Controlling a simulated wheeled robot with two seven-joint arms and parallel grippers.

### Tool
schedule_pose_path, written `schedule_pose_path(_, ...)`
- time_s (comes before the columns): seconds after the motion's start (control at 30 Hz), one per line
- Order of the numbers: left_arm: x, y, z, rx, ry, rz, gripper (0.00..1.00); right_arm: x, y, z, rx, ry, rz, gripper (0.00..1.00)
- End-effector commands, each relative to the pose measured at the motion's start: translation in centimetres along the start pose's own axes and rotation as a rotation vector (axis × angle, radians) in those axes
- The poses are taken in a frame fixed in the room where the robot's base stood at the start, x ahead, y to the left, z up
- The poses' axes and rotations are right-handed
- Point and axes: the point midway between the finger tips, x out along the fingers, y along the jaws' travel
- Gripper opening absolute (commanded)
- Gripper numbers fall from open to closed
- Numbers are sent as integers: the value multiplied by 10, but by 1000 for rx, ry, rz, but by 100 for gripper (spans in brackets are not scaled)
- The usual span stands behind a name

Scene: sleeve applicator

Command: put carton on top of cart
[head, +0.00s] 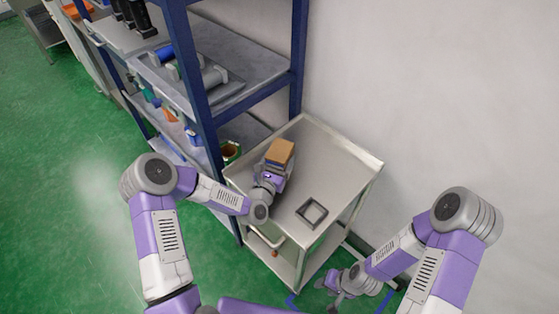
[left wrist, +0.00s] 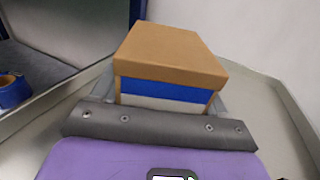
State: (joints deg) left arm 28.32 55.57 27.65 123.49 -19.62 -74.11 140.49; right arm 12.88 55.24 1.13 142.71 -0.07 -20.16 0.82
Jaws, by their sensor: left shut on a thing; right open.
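The carton (head: 280,151) is a small brown box over the far part of the cart's top. In the left wrist view the carton (left wrist: 170,55) shows a brown lid with a blue and a pale band below. My left gripper (head: 272,172) is shut on the carton; its fingers are mostly hidden behind the grey gripper edge. Whether the carton touches the cart top is hard to tell. The cart (head: 338,160) is a grey metal trolley with a raised rim. My right gripper (head: 335,294) is open and empty, low beside the cart's near right side.
A square grey frame-like item (head: 312,212) lies on the near part of the cart top. A blue shelf rack (head: 205,100) with several items stands close on the left. A white wall (head: 430,90) is behind and right. Green floor (head: 60,200) is open at left.

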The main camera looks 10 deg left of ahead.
Motion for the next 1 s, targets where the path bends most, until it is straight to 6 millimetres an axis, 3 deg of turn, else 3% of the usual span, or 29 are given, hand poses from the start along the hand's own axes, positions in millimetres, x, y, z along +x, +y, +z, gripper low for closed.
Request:
schedule_pose_path(0.33, 0, 0, -3, 0, -4, 1, 32, 4, 2, 0, 0, 0, 0, 43)
schedule_pose_path(0.37, 0, 0, -2, 0, -1, 1, 78, 3, 1, 0, 0, 0, 0, 43)
schedule_pose_path(0.5, 0, 0, -2, 0, -1, 0, 99, 2, 1, 0, 0, 0, 0, 43)
schedule_pose_path(0.87, 0, 0, 2, 0, -1, 0, 99, -1, 0, 0, 0, 0, 0, 43)
schedule_pose_path(1.0, -17, 1, 1, -1, 3, 2, 99, -3, -1, 0, 0, 0, 0, 43)
